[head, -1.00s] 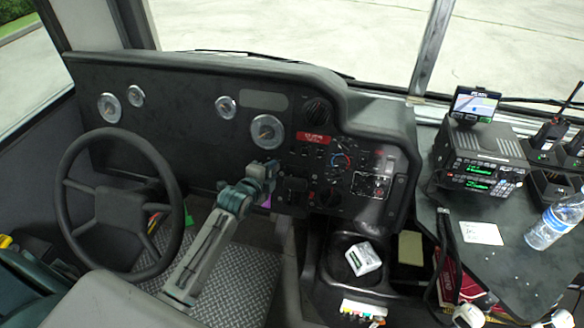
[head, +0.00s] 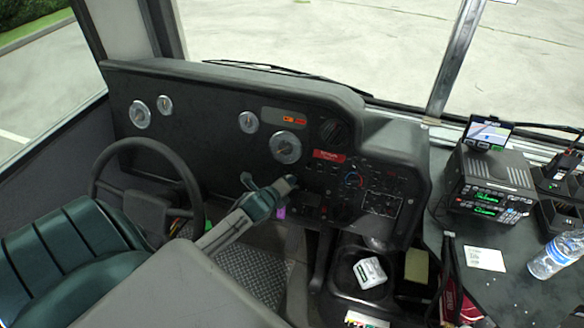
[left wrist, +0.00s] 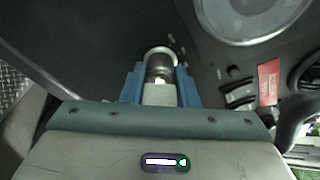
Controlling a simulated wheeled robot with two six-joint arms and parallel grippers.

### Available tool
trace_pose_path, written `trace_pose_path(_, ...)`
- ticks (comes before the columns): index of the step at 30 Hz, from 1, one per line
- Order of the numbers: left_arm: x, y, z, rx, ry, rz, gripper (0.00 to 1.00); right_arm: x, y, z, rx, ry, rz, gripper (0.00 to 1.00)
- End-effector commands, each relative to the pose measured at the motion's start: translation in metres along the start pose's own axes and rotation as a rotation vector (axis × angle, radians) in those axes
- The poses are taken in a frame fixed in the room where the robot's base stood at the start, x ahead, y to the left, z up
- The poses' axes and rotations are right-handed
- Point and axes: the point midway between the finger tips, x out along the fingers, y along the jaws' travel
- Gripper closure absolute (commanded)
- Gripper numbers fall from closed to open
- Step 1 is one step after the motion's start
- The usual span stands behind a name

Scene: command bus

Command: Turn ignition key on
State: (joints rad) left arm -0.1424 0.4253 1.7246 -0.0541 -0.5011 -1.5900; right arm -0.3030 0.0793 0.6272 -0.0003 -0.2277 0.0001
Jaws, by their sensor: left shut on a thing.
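My left gripper (head: 290,184) reaches the dashboard below the round gauges in the head view. In the left wrist view its two blue fingers (left wrist: 160,88) are shut on the ignition key (left wrist: 160,80), which sits at a round metal ignition switch (left wrist: 160,56). The fingers and wrist hide most of the key, so its exact angle is unclear. Orange and red indicators (head: 293,120) are lit in the dash display above the gauge. A purple tag (head: 281,212) hangs just below the gripper. My right gripper is not in view.
The steering wheel (head: 147,200) and green seat (head: 75,245) are to the left. A grey engine cover (head: 175,290) lies in front. A radio unit (head: 490,185) and water bottle (head: 557,255) are on the right console.

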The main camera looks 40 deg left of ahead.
Motion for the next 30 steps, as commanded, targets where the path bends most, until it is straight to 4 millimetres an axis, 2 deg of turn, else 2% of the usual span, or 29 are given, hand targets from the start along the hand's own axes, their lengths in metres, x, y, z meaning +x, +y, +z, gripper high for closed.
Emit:
trace_pose_path(14, -0.0008, 0.0032, 0.0003, 0.015, -0.001, 0.007, 1.00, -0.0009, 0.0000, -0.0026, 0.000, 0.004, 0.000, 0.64)
trace_pose_path(15, -0.0008, 0.0032, 0.0003, 0.015, -0.001, 0.007, 0.71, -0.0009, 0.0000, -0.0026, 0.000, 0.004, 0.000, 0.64)
trace_pose_path(18, -0.0008, 0.0029, 0.0004, 0.015, -0.001, 0.007, 0.51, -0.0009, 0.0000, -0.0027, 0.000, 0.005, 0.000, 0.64)
trace_pose_path(26, -0.0009, 0.0021, 0.0008, 0.014, -0.002, 0.005, 0.51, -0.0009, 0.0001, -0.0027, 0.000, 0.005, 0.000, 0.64)
trace_pose_path(30, -0.0079, 0.0032, 0.0006, 0.016, -0.001, 0.006, 0.51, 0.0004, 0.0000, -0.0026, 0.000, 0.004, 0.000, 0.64)
